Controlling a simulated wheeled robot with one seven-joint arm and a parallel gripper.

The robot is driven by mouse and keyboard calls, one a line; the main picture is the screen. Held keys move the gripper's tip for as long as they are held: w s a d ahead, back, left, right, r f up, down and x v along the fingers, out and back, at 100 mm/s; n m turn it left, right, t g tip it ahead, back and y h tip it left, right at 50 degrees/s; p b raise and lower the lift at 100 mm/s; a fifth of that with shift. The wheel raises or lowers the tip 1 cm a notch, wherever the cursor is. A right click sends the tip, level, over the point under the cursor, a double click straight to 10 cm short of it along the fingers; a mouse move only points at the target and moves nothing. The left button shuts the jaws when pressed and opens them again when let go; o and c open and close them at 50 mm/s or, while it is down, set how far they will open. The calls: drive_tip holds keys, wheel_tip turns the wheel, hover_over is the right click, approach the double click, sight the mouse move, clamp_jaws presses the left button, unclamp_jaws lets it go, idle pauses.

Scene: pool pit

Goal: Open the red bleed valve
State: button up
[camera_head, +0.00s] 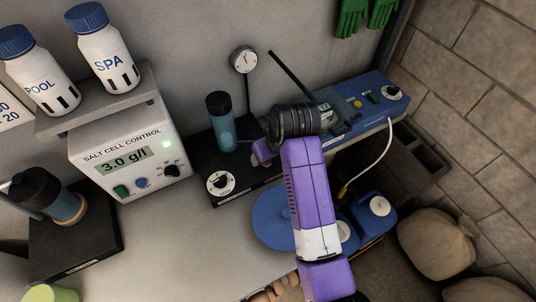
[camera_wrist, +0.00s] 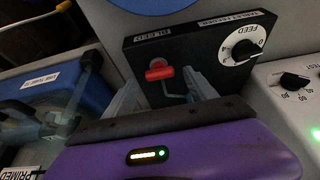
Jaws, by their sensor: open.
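The red bleed valve (camera_wrist: 159,70) shows in the wrist view as a small red T-shaped handle on the front of a black box, under an upside-down BLEED label. My gripper (camera_wrist: 163,86) is open, with one pale finger on each side of the valve. The red handle lies between or just beyond the fingertips; I cannot tell whether either finger touches it. A bent grey piece hangs to the right of the handle.
A black-and-white FEED dial (camera_wrist: 243,49) is on the same box, close to my right finger. The salt cell control box (camera_head: 128,158) stands to the left. A blue unit (camera_head: 362,104) with a cable is to the right. Blue containers (camera_head: 374,214) stand below.

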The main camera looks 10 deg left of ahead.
drive_tip(key=v, duration=0.6)
drive_tip(key=shift+r+b, duration=0.15)
drive_tip(key=shift+b, duration=0.25)
drive_tip(key=shift+s, duration=0.15)
